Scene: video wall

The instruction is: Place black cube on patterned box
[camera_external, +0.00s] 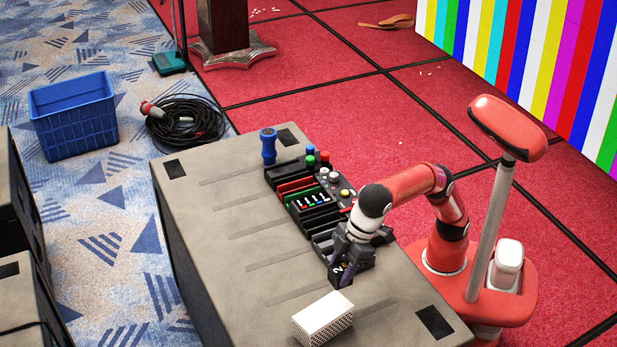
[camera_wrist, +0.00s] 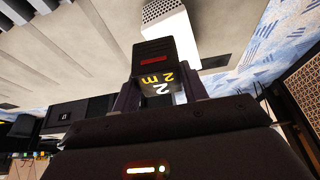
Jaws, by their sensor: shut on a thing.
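The black cube (camera_wrist: 155,62) has yellow and white figures and a red bar on its faces. My gripper (camera_wrist: 158,95) is shut on it, with a finger on each side. In the external view my gripper (camera_external: 345,262) holds the cube (camera_external: 338,271) low over the grey table, near the end of the control panel; whether it touches anything below cannot be told. The patterned box (camera_external: 322,318) is white with a dotted side and lies on the table toward the front. It also shows in the wrist view (camera_wrist: 172,32), just beyond the cube and apart from it.
The tabletop left of the box is clear. A blue crate (camera_external: 75,117) and coiled cable (camera_external: 187,122) lie on the floor.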

